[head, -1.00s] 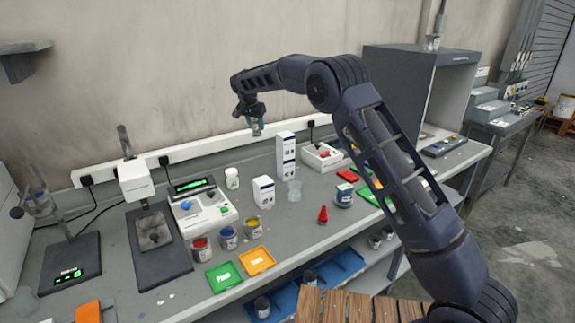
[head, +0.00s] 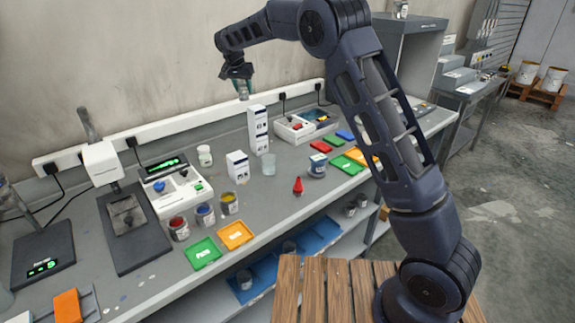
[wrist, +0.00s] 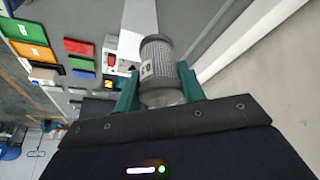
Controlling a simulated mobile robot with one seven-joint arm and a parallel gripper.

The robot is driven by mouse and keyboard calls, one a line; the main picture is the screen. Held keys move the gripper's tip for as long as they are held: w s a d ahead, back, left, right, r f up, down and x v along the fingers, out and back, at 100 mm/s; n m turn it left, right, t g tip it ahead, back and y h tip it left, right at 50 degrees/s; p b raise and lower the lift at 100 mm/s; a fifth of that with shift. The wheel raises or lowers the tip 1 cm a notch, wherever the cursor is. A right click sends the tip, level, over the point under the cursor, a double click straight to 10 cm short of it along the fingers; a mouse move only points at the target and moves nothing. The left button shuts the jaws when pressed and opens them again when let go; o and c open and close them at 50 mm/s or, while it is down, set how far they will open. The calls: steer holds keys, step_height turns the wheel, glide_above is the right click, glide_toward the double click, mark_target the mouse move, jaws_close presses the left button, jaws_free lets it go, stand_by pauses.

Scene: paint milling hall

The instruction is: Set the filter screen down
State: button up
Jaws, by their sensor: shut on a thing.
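The filter screen (wrist: 160,65) is a grey mesh cylinder with a small pale label, seen in the wrist view. My gripper (wrist: 158,88) is shut on it, with a green finger on each side of its lower part. In the head view my gripper (head: 240,82) holds the filter screen (head: 243,91) in the air above the back of the bench (head: 262,205), near the tall white box (head: 258,130). The screen is small there and partly hidden by the fingers.
On the bench are a small white box (head: 237,167), a clear beaker (head: 268,164), a red cone-shaped item (head: 298,186), paint tins (head: 204,214), green (head: 202,253) and orange (head: 235,235) trays, and a white bin (head: 295,128). Bare bench shows around the red item.

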steer(key=s+d, duration=0.3)
steer(key=d, duration=0.6)
steer(key=s+d, duration=0.3)
steer(key=d, duration=0.6)
steer(key=f, duration=2.6)
steer(key=shift+s+d, duration=0.2)
steer(key=shift+d, duration=0.05)
steer(key=shift+f, duration=0.1)
steer(key=o, duration=1.1)
steer(key=v, duration=1.2)
